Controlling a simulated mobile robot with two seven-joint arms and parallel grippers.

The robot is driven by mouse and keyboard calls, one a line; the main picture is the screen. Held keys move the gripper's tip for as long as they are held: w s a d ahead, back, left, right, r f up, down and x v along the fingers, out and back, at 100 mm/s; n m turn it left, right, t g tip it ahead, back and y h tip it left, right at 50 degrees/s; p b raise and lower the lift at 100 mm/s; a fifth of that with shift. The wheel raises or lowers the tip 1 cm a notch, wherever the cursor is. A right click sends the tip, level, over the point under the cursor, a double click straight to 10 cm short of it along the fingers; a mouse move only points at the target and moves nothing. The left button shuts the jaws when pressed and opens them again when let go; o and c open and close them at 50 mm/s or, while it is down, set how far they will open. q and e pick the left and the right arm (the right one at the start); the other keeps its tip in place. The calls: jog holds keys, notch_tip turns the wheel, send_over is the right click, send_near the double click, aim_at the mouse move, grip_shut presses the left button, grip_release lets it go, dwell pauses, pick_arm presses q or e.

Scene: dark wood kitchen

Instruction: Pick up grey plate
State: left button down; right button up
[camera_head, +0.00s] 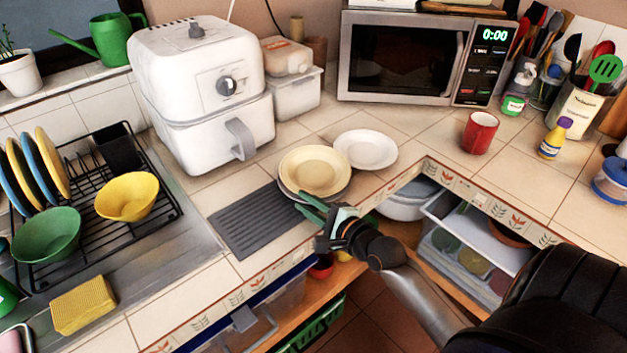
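A cream-yellow plate (315,168) lies on the counter by the inner corner, on top of another plate whose pale greyish rim (343,191) shows below it. A separate white to light-grey plate (365,149) lies flat just behind and to the right. I cannot tell for sure which is the grey plate. My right gripper (304,203), with green fingers, is at the near edge of the stacked plates. Its fingers are apart. Whether the rim is between them or touching is unclear. My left gripper is not in view.
A dark grooved mat (255,222) lies left of the plates, beside a dish rack (105,195) with bowls and plates. A white air fryer (205,90) and a microwave (420,57) stand behind. A red mug (480,132) stands right. The counter edge and open shelves are below my arm.

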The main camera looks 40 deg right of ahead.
jog(key=shift+w, duration=0.25)
jog(key=shift+f, duration=0.1)
jog(key=shift+c, duration=0.3)
grip_shut()
dwell(0.8)
